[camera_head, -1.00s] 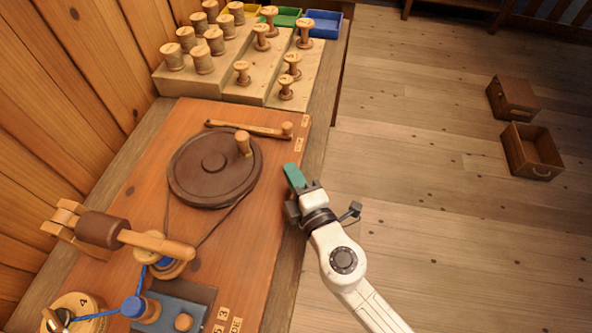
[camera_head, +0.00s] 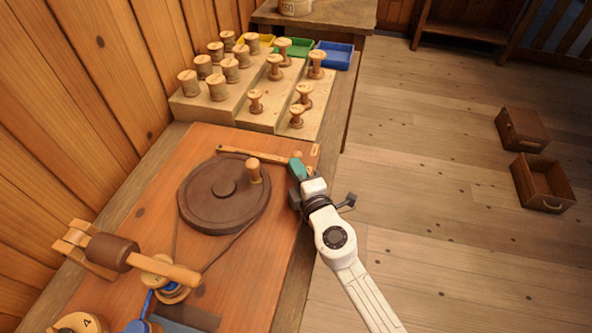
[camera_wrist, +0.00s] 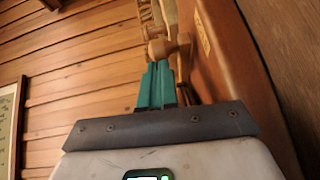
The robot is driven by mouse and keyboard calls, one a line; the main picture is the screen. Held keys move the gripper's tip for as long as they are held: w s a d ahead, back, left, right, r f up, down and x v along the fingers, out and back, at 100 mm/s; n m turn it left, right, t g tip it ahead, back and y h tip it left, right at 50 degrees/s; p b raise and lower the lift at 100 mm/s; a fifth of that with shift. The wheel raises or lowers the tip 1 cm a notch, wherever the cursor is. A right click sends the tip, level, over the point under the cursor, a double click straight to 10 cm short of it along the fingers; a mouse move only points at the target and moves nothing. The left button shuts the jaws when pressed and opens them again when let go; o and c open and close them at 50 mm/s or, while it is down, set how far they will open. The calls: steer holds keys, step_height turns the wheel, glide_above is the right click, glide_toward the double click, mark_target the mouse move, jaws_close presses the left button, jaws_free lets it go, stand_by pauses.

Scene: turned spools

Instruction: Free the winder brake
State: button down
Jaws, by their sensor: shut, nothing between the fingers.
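The winder's dark round wheel (camera_head: 205,209), with an upright wooden handle (camera_head: 255,172), lies flat on the reddish board (camera_head: 150,195). Behind it lies a thin wooden lever (camera_head: 250,153), which looks like the brake. Its right end is partly hidden by my gripper (camera_head: 296,164). My gripper's teal fingers are shut and empty at that end. In the wrist view the fingers (camera_wrist: 156,82) point at a round wooden knob (camera_wrist: 161,49), close to it. I cannot tell whether they touch.
Stepped wooden blocks (camera_head: 202,107) with several spools stand behind the board. Yellow, green (camera_head: 294,48) and blue (camera_head: 334,54) trays are beyond. A wooden spindle (camera_head: 150,260) and blue thread are at front left. Two small wooden boxes (camera_head: 543,185) lie on the floor at right.

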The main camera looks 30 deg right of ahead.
steer(key=shift+w+d+f+y, duration=0.15)
steer(key=shift+w+d+y, duration=0.15)
steer(key=shift+d, duration=0.1)
steer(key=shift+n+y, duration=0.8)
steer(key=shift+y, duration=0.1)
steer(key=w+d, duration=0.1)
steer(key=w, duration=0.1)
steer(key=w+d, duration=0.1)
steer(key=d, duration=0.1)
steer(key=w+d, duration=0.2)
steer(key=shift+w+d+r, duration=0.25)
steer(key=shift+w, duration=0.05)
